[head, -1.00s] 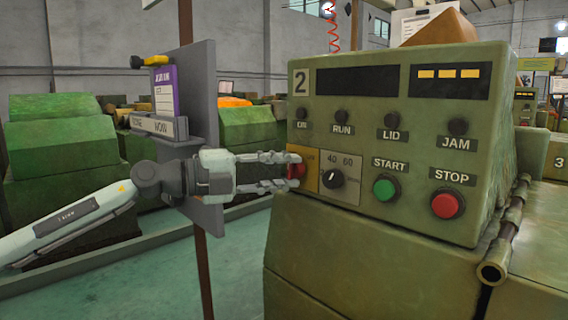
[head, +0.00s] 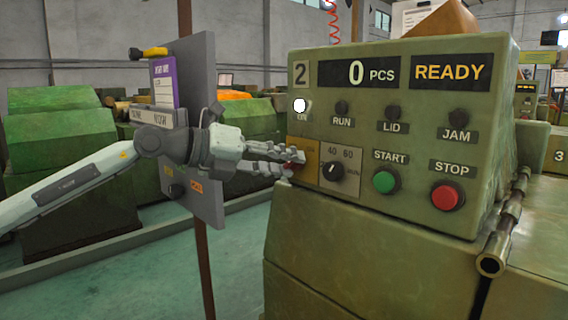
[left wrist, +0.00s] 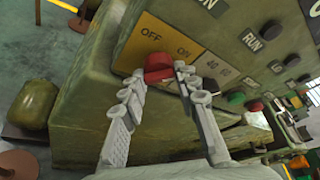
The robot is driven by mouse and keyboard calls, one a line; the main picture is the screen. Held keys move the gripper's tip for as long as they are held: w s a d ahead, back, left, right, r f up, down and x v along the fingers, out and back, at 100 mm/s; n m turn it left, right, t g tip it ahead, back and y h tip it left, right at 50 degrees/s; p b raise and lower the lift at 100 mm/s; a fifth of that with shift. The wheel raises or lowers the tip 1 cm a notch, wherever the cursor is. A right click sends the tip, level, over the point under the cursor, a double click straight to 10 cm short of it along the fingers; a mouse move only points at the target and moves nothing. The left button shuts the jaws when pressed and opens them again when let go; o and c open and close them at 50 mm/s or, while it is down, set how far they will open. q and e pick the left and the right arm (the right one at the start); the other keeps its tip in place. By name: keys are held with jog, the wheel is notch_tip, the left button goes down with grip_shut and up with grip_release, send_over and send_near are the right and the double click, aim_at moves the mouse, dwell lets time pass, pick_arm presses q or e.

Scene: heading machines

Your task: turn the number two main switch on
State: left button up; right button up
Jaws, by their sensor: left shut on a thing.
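The number two machine's panel (head: 440,135) carries a "2" plate (head: 301,74). Its main switch is a red knob (left wrist: 158,66) on a yellow plate (left wrist: 152,40) marked OFF and ON, at the panel's lower left. My left gripper (head: 290,164) is shut on the red knob, one finger on each side in the left wrist view (left wrist: 160,76). In the head view the fingers mostly hide the knob. The lamp (head: 300,106) at upper left glows white. The displays read "0 PCS" (head: 358,74) and "READY" (head: 449,72). My right gripper is not in view.
A dial (head: 332,172), a green START button (head: 385,181) and a red STOP button (head: 447,196) sit right of the switch. A grey board (head: 205,120) on a brown post stands behind my left wrist. A pipe (head: 505,225) runs along the right side.

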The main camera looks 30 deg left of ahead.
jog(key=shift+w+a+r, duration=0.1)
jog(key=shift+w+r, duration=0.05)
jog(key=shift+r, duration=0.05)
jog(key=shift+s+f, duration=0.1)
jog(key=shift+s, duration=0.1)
pick_arm(q)
jog(key=o, duration=0.9)
jog(key=shift+c, duration=0.2)
jog(key=o, duration=0.3)
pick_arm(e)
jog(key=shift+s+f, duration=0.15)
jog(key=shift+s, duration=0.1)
pick_arm(q)
jog(key=shift+s+a, duration=0.4)
jog(key=shift+s, duration=0.05)
jog(key=shift+v, duration=5.45)
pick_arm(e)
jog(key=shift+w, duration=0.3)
